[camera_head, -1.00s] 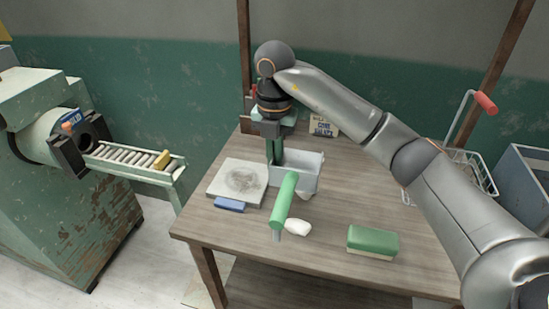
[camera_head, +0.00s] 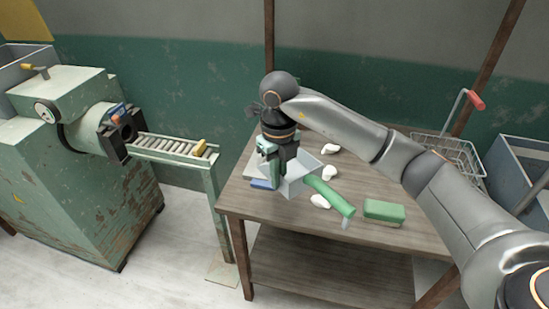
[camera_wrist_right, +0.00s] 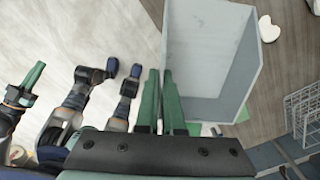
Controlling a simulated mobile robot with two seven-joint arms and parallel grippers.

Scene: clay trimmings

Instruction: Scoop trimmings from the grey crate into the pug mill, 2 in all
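The green pug mill (camera_head: 85,150) stands at the left of the head view. A grey box-shaped scoop with a green handle (camera_head: 330,196) is at the table's left part. My right gripper (camera_head: 277,178) hangs over it. In the wrist view the green fingers (camera_wrist_right: 161,100) are close together at the wall of the scoop (camera_wrist_right: 205,45), whose visible floor looks bare. A grey-blue crate (camera_head: 518,170) stands at the right edge; its contents are hidden. Low in the wrist view's left side, a green finger-like part seems to be my left gripper (camera_wrist_right: 32,78); its opening is unclear.
White lumps (camera_head: 330,173) and a green block (camera_head: 384,211) lie on the wooden table (camera_head: 390,235). A wire basket (camera_head: 450,155) stands behind my right arm. A roller conveyor (camera_head: 175,146) extends from the mill; a grey hopper (camera_head: 28,68) sits on top. Dark uprights frame the table.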

